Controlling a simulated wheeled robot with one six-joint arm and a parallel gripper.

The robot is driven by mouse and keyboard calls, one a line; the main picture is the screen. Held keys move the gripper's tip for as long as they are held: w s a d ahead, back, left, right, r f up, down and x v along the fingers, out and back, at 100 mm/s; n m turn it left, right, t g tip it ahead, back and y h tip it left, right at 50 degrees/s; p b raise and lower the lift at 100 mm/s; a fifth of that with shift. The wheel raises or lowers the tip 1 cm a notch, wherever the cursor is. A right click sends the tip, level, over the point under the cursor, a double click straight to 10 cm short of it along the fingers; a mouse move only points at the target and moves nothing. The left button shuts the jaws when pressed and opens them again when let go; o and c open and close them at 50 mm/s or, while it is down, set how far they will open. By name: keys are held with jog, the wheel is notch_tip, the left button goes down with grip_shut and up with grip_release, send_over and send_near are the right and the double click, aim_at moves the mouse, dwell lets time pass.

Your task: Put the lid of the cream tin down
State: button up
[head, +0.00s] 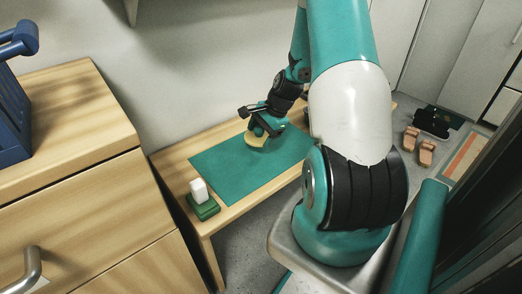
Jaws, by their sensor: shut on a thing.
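My gripper (262,131) is over the far part of the green mat (222,168) on the wooden bench. It is shut on a cream-yellow round thing, which looks like the lid (255,140) of the cream tin. The gripper hides part of the lid. I cannot tell whether the lid touches the mat or hangs just above it. I cannot make out the tin itself apart from the lid.
A green block with a white block on it (200,191) stands at the bench's near left corner. A wooden cabinet (68,110) bearing a blue rack (12,115) is at the left. Sandals (418,146) lie on the floor at the right. The mat's near part is clear.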

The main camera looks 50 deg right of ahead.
aim_at(265, 138)
jog(key=shift+f+b, duration=0.75)
jog(key=shift+f, duration=1.5)
jog(key=shift+f, duration=0.65)
jog(key=o, duration=1.3)
jog(key=shift+s+f, duration=0.1)
jog(key=shift+c, duration=0.2)
jog(key=shift+a, duration=0.1)
jog(key=shift+b, duration=0.3)
jog(key=shift+r, duration=0.3)
jog(key=p+v, duration=0.5)
jog(key=v, duration=0.7)
jog(key=shift+r, duration=0.45)
